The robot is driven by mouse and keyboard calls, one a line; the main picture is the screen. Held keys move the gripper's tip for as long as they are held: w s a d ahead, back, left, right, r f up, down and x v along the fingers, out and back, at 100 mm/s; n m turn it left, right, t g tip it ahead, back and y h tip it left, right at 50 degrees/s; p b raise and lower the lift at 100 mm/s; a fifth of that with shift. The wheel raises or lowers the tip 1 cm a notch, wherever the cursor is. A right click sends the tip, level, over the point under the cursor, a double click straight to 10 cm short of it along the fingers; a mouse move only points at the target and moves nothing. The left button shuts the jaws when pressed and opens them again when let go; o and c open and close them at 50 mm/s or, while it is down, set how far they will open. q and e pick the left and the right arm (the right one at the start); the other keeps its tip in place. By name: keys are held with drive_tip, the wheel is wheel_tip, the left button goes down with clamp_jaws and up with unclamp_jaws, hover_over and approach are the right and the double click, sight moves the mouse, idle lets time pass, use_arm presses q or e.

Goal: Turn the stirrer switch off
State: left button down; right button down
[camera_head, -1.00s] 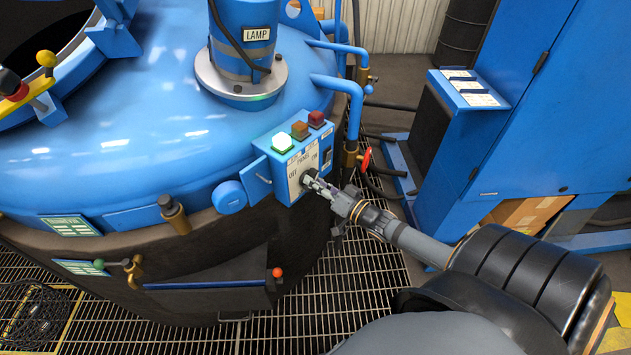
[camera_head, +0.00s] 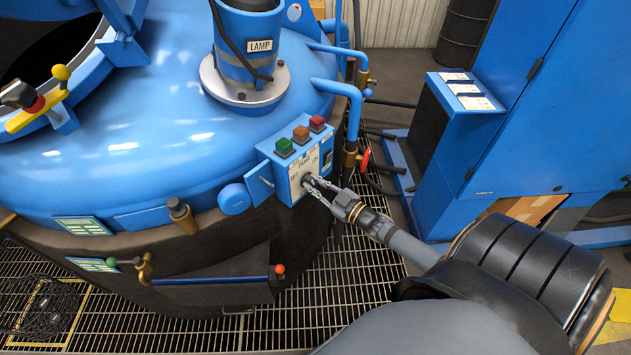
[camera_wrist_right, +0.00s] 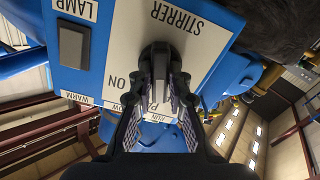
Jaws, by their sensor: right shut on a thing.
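The stirrer switch (camera_wrist_right: 157,62) is a dark knob on the white label plate marked STIRRER, seen upside down in the right wrist view. The word ON shows beside it. My right gripper (camera_head: 314,186) reaches the plate from the lower right and is shut on the knob. In the wrist view its two fingers (camera_wrist_right: 158,92) lie on either side of the knob. In the head view the fingers mostly hide the knob. My left gripper is not in view.
Green (camera_head: 284,147), orange (camera_head: 301,134) and red (camera_head: 317,124) lamps top the box; none glows brightly. A blue cabinet (camera_head: 545,120) stands further right.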

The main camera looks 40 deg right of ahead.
drive_tip(key=shift+n+p, duration=0.5)
drive_tip(key=shift+n, duration=0.7)
drive_tip(key=shift+f+n+p, duration=0.1)
drive_tip(key=shift+n+p, duration=0.3)
drive_tip(key=shift+n, duration=0.8)
drive_tip(key=c, duration=1.3)
unclamp_jaws()
drive_tip(key=v, duration=1.2)
drive_tip(key=shift+a, duration=0.1)
